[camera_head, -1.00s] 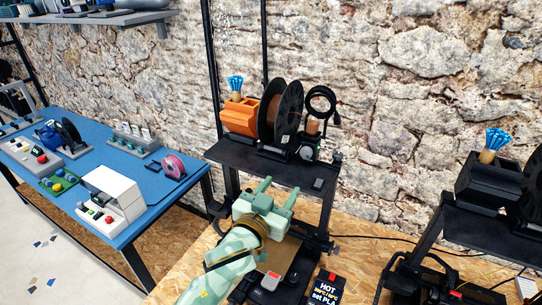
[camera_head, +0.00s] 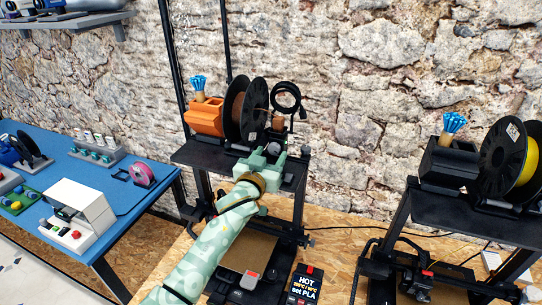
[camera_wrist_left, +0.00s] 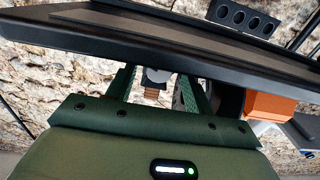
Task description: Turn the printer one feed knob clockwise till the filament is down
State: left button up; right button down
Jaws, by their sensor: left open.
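Printer one (camera_head: 239,160) stands in the middle of the head view, with a spool of brown filament (camera_head: 237,107) on its dark top shelf. My left gripper (camera_head: 268,157) is open at the right front of that shelf and hides part of what is behind it. In the left wrist view, a round light-grey part (camera_wrist_left: 158,74), which looks like the feed knob, shows between the two green fingers, beyond them or level with them; I cannot tell whether they touch it. The filament's lower end cannot be made out. My right gripper is not in view.
An orange box (camera_head: 205,116) with blue-topped sticks stands left of the spool. A black cable loop (camera_head: 287,97) is at its right. A card (camera_head: 305,283) reading "HOT" stands in front. A second printer (camera_head: 442,205) with a yellow spool is at the right.

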pick_arm(q)
jog(key=shift+w+d, duration=0.25)
jog(key=shift+w, duration=0.35)
jog(key=c, duration=1)
jog(key=shift+o, duration=0.2)
jog(key=shift+m, duration=1.4)
jog(key=o, duration=1)
jog(key=shift+c, duration=0.2)
